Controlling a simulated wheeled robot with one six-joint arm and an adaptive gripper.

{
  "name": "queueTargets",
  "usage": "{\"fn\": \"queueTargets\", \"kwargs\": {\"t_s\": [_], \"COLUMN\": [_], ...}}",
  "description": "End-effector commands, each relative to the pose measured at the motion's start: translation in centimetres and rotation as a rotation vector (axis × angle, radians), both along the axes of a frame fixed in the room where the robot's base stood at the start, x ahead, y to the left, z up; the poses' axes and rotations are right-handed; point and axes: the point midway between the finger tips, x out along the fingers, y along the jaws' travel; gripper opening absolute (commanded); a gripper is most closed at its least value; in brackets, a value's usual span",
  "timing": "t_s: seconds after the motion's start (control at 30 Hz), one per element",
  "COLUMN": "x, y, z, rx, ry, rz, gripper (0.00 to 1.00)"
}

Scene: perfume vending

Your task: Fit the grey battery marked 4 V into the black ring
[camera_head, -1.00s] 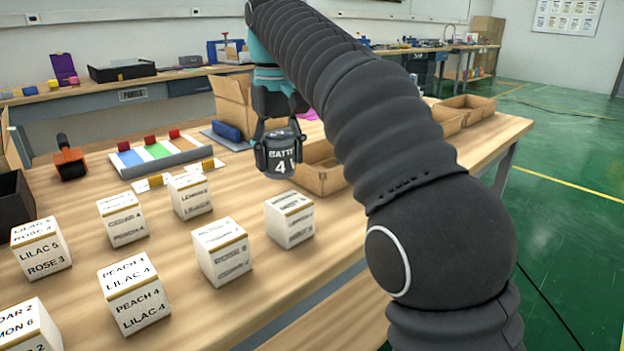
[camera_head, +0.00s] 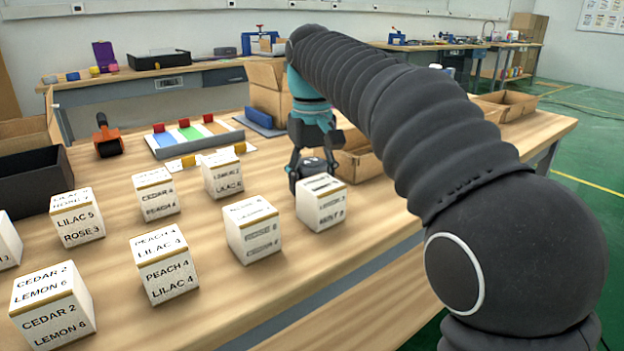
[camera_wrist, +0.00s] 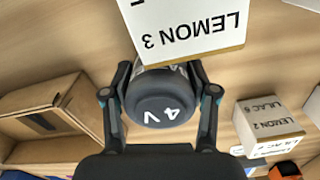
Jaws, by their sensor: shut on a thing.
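The battery is a dark grey cylinder; its end, marked 4 V, faces the camera in the wrist view (camera_wrist: 160,97). My gripper (camera_wrist: 161,92) is shut on it, one finger on each side. In the head view, my gripper (camera_head: 312,163) holds the battery (camera_head: 311,168) low, behind a white label box (camera_head: 322,208). That box hides the battery's lower part, so I cannot tell whether it touches the table. A white box marked LEMON 3 (camera_wrist: 190,25) is very close to the battery in the wrist view. I cannot make out the black ring.
Several white label boxes stand in front, one marked CEDAR 2 and LEMON 6 (camera_head: 55,310). An open cardboard box (camera_head: 357,165) is close on the right. A tray with coloured strips (camera_head: 240,134) and an orange tool (camera_head: 108,143) lie behind on the left.

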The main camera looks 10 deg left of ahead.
Motion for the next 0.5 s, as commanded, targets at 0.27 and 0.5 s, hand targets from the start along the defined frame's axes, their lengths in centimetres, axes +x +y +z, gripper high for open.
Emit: {"fn": "queueTargets", "kwargs": {"t_s": [0.27,0.5], "x": [-0.01,-0.01], "y": [0.01,0.01], "z": [-0.26,-0.24], "rx": [-0.001,-0.001], "ry": [0.001,0.001], "rz": [0.000,0.000], "gripper": [0.83,0.83]}}
